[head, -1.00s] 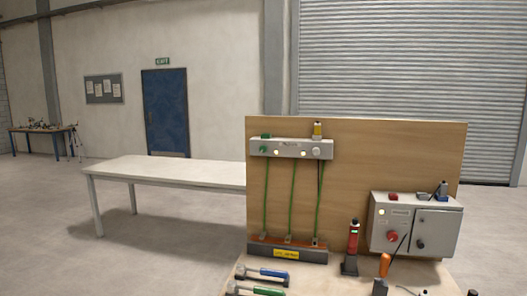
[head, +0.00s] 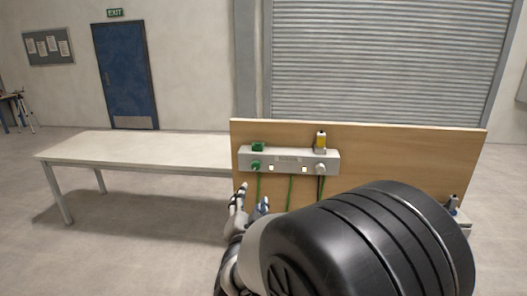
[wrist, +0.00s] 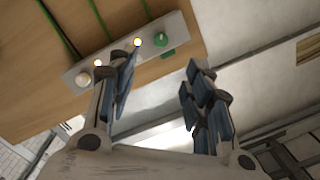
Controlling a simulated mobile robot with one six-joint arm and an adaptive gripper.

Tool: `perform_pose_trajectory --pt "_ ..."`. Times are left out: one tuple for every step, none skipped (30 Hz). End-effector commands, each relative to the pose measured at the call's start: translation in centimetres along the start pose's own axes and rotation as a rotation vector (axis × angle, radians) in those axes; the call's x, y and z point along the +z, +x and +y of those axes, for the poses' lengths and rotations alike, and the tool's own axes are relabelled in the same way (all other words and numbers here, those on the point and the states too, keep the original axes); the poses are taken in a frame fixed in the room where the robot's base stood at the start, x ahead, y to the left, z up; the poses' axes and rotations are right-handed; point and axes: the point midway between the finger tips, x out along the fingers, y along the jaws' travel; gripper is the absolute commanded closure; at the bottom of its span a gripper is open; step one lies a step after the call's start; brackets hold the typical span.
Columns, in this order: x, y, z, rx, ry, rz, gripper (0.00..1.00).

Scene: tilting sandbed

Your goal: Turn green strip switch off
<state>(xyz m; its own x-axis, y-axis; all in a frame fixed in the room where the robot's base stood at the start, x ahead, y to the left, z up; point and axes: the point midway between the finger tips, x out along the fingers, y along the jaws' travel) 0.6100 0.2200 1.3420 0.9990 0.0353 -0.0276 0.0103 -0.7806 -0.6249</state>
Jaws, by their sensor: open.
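The grey power strip (head: 290,158) is mounted along the top of the upright wooden board. A green plug (head: 255,166) is at its left end, with a small switch (head: 271,168) beside it; the same switch glows pale in the wrist view (wrist: 137,42). A second switch (head: 304,169) sits beside the white plug (head: 320,168). A green block (head: 258,147) is on the strip's top edge. My gripper (head: 252,200) is open and empty, below the strip's left end in the head view. In the wrist view (wrist: 163,75), its left finger overlaps the strip's edge; contact cannot be told.
The wooden board (head: 400,145) stands behind the strip. A yellow-and-black object (head: 320,141) sits above the strip. Green cables (head: 290,190) hang below it. A pale table (head: 140,152) stands at left. My arm hides the bench and most of the control box.

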Motion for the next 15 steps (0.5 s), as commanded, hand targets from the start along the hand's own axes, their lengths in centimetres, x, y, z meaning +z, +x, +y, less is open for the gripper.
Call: perform_pose_trajectory --pt "0.1 0.1 -0.3 -0.003 0.002 0.013 0.54" --pt "0.1 0.1 -0.3 -0.004 0.003 0.02 0.54" --pt "0.1 0.3 -0.3 -0.004 0.005 0.026 0.54" --pt "0.0 0.5 -0.3 -0.005 0.006 0.029 0.54" --pt "0.0 0.8 -0.3 -0.005 0.006 0.03 0.54" --pt "0.0 1.3 -0.2 -0.004 0.006 0.03 0.54" --pt "0.0 1.7 -0.2 -0.003 0.006 0.031 0.54" --pt "-0.1 2.2 -0.2 -0.003 0.006 0.032 0.54" --pt "-0.1 2.9 -0.2 -0.003 0.006 0.031 0.54" --pt "-0.1 3.5 -0.1 -0.003 0.005 0.03 0.54" --pt "-0.1 4.2 -0.2 -0.003 0.005 0.031 0.54" --pt "-0.1 5.0 -0.2 -0.003 0.005 0.031 0.54" --pt "-0.1 5.7 -0.2 -0.003 0.004 0.03 0.54" --pt "-0.2 6.4 -0.2 -0.003 0.004 0.031 0.54" --pt "-0.2 7.3 -0.2 -0.003 0.004 0.03 0.54"
